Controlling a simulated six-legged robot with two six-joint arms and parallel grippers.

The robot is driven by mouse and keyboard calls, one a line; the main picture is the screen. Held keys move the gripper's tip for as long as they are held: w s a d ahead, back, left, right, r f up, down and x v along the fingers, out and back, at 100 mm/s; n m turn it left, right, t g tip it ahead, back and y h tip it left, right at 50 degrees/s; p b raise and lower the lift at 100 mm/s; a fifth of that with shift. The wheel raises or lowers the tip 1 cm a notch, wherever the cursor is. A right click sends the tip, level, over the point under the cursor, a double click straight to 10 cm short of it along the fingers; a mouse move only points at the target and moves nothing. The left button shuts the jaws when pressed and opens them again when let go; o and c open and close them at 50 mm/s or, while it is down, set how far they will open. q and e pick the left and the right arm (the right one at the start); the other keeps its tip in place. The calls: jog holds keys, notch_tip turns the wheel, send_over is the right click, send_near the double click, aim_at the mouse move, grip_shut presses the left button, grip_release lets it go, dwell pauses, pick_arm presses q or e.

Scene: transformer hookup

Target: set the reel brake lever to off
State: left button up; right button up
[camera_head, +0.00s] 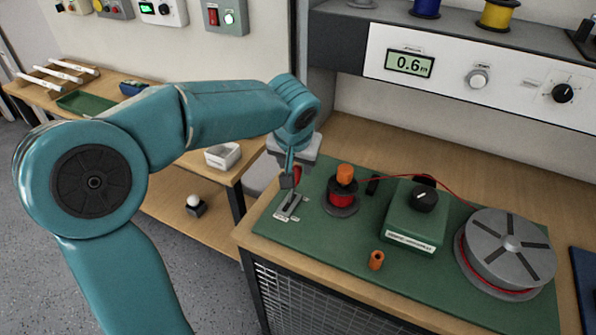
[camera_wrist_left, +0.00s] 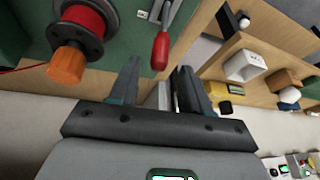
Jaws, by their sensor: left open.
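The reel brake lever is a red handle on a slotted metal bracket (camera_head: 288,206) near the left edge of the green mat. In the left wrist view the red handle (camera_wrist_left: 161,50) points towards my left gripper (camera_wrist_left: 158,68). My left gripper (camera_head: 290,181) is open, with one fingertip on each side of the handle's end in that view. I cannot tell whether either finger touches it. In the head view the gripper partly hides the handle. The grey reel (camera_head: 508,248) with red wire stands at the right of the mat. My right gripper is not in view.
A red spool with an orange cap (camera_head: 345,174) stands just right of the lever. A green box with a black knob (camera_head: 415,215) and a small orange sleeve (camera_head: 376,260) are further right. A shelf table with a white bin (camera_head: 223,156) is to the left.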

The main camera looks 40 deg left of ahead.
aim_at(296, 168)
pick_arm(q)
jog(key=x, duration=0.4)
jog(key=shift+w+f, duration=0.2)
jog(key=shift+f, duration=0.15)
grip_shut()
jog(key=shift+a, duration=0.1)
